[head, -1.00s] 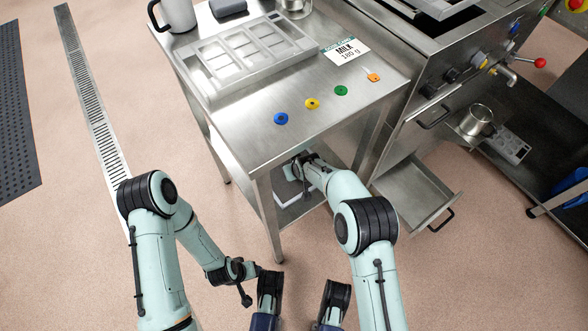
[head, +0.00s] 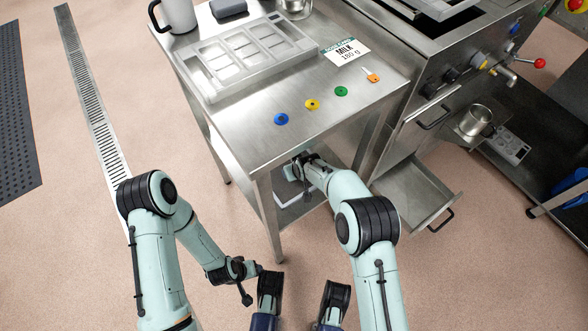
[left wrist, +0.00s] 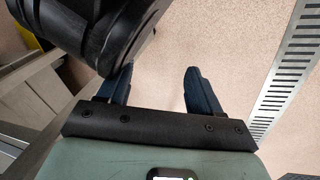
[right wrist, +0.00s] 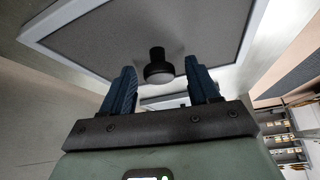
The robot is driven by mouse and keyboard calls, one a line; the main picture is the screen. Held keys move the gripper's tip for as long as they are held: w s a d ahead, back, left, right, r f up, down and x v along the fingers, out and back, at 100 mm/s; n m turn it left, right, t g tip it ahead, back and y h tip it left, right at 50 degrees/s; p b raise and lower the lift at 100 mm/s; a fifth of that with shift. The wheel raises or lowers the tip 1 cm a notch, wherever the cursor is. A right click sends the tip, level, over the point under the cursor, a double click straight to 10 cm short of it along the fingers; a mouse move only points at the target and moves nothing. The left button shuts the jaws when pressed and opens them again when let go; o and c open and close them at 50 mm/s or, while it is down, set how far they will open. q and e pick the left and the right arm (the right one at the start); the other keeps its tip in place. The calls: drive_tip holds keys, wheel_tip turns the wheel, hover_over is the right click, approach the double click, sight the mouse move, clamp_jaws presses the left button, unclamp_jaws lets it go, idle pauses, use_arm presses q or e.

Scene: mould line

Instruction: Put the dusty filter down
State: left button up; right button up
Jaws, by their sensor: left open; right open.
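The dusty filter (right wrist: 95,38) fills the upper part of the right wrist view as a grey panel in a pale frame, with a black knob (right wrist: 158,68) on it. My right gripper (right wrist: 161,85) is open, its fingers on either side of the knob with gaps showing. In the head view my right arm reaches in beneath the table's front edge. My left gripper (left wrist: 158,82) is open and empty above the floor, away from the filter.
The steel table (head: 235,130) carries a grey mould tray (head: 215,92), a milk card (head: 343,51) and coloured discs. A steel machine with an open drawer (head: 418,196) stands to the right. A floor drain (head: 90,100) runs along the left. The floor between table and drain is clear.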

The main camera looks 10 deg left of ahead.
sight(298, 183)
drive_tip(key=p+v, duration=0.2)
drive_tip(key=v, duration=0.4)
drive_tip(key=shift+r, duration=0.25)
use_arm(q)
drive_tip(key=r, duration=0.1)
drive_tip(key=d+r, duration=0.1)
drive_tip(key=r, duration=0.1)
drive_tip(key=d+r+p, duration=0.1)
drive_tip(key=r, duration=0.1)
drive_tip(key=shift+w, duration=0.35)
use_arm(e)
drive_tip(key=v, duration=0.5)
drive_tip(key=shift+d, duration=0.1)
drive_tip(key=s+d+f+m+g, duration=0.1)
drive_tip(key=s+d+f+m, duration=0.3)
drive_tip(key=d+f, duration=0.45)
drive_tip(key=s+d+f+m, duration=0.2)
drive_tip(key=s+d+f, duration=0.1)
drive_tip(key=s, duration=0.5)
drive_tip(key=s+d+f+m+g, duration=0.1)
drive_tip(key=s+d+f+m, duration=0.2)
drive_tip(key=s+d, duration=0.3)
drive_tip(key=s+d+f+m+h, duration=0.1)
drive_tip(key=s+d+f+m, duration=0.1)
drive_tip(key=s, duration=0.8)
drive_tip(key=d+f, duration=0.1)
drive_tip(key=d, duration=0.1)
drive_tip(key=shift+d+m+g, duration=0.3)
drive_tip(key=shift+d, duration=0.05)
